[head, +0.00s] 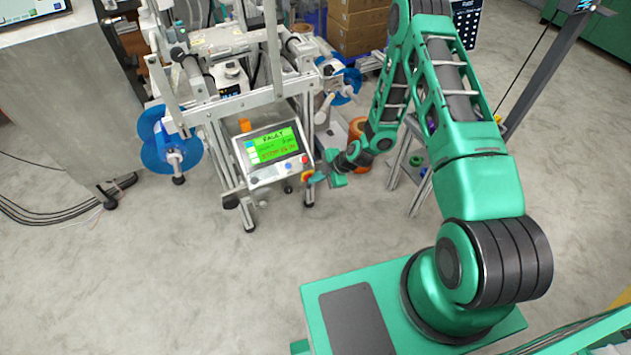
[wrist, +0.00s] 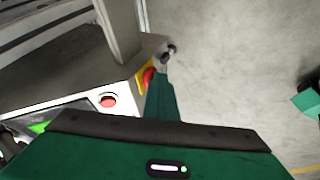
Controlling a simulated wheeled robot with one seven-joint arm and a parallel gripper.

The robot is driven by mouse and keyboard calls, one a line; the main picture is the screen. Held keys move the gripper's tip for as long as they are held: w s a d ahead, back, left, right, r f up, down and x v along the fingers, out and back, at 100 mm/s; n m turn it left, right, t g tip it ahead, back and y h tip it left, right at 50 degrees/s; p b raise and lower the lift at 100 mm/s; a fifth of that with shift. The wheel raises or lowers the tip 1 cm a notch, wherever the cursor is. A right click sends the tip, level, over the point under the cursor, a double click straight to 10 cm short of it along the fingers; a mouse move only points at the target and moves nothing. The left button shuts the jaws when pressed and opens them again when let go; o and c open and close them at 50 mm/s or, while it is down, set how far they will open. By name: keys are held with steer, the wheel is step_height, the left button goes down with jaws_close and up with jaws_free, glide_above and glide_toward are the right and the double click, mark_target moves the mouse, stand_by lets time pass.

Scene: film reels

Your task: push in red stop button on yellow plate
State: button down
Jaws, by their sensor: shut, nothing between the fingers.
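The red stop button (wrist: 149,75) sits on a yellow plate (wrist: 140,82) at the edge of the control panel in the wrist view. In the head view the yellow plate and red button (head: 307,175) show small at the lower right corner of the panel. My gripper (head: 314,179) is shut and empty, right beside the button. In the wrist view its closed fingertips (wrist: 160,76) partly cover the button's right side. They look very close to it; I cannot tell whether they touch.
A second red button (wrist: 108,102) sits on the panel's white face, left of the yellow plate. The control panel (head: 251,181) has a green screen (head: 272,144). A machine frame with blue reels (head: 157,140) stands behind it. An orange cylinder (head: 359,135) stands behind my wrist. The floor in front is clear.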

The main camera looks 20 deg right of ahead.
steer(key=shift+w+a+r, duration=0.15)
steer(key=shift+w+r, duration=0.05)
steer(key=shift+w, duration=0.45)
steer(key=shift+r, duration=0.1)
steer(key=s+v, duration=0.1)
steer(key=v, duration=0.9)
steer(key=shift+s+d, duration=0.25)
steer(key=shift+d, duration=0.05)
